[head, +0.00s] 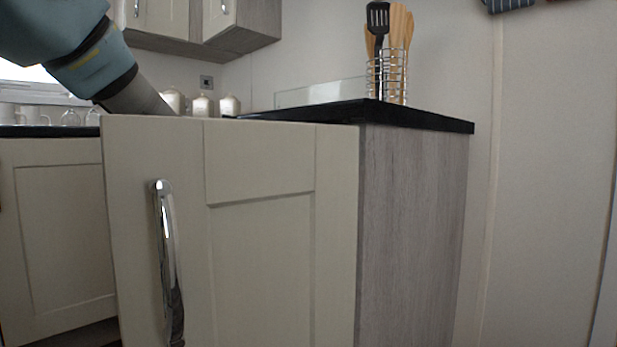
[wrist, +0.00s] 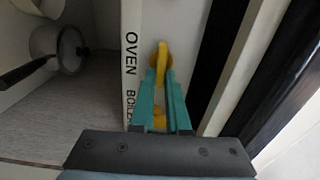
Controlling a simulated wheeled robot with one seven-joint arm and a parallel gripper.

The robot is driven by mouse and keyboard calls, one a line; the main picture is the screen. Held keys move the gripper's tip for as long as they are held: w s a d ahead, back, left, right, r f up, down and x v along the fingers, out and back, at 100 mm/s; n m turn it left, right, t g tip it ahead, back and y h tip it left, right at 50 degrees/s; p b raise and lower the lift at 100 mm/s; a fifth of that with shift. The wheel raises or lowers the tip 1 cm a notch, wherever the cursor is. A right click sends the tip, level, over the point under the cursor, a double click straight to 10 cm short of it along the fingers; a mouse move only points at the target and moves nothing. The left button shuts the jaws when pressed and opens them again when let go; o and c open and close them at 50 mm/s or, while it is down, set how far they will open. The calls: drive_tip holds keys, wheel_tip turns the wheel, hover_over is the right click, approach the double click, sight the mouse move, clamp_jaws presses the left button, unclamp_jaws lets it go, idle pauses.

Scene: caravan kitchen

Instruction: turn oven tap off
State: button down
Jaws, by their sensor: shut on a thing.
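The oven tap (wrist: 162,54) shows in the wrist view as a yellow lever beside a white strip with the black word OVEN (wrist: 130,54). More yellow shows lower down between my fingers. My gripper (wrist: 160,76) has two teal fingers, shut on the yellow lever. The lever lies roughly along the strip in this view. In the head view the open cabinet door (head: 260,260) hides my gripper and the tap; only my arm shows, reaching down behind the door's top edge.
A pan (wrist: 58,45) with a dark handle sits on the grey cabinet floor at the left of the wrist view. The door's chrome handle (head: 168,260) faces the head camera. A black worktop (head: 430,120) holds a wire utensil holder (head: 390,75). Several white canisters stand behind.

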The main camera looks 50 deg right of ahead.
drive_tip(key=shift+m, duration=0.3)
drive_tip(key=c, duration=0.9)
unclamp_jaws()
drive_tip(key=a+p, duration=0.2)
drive_tip(key=a, duration=0.8)
drive_tip(key=shift+w+a, duration=0.35)
drive_tip(key=shift+a, duration=0.05)
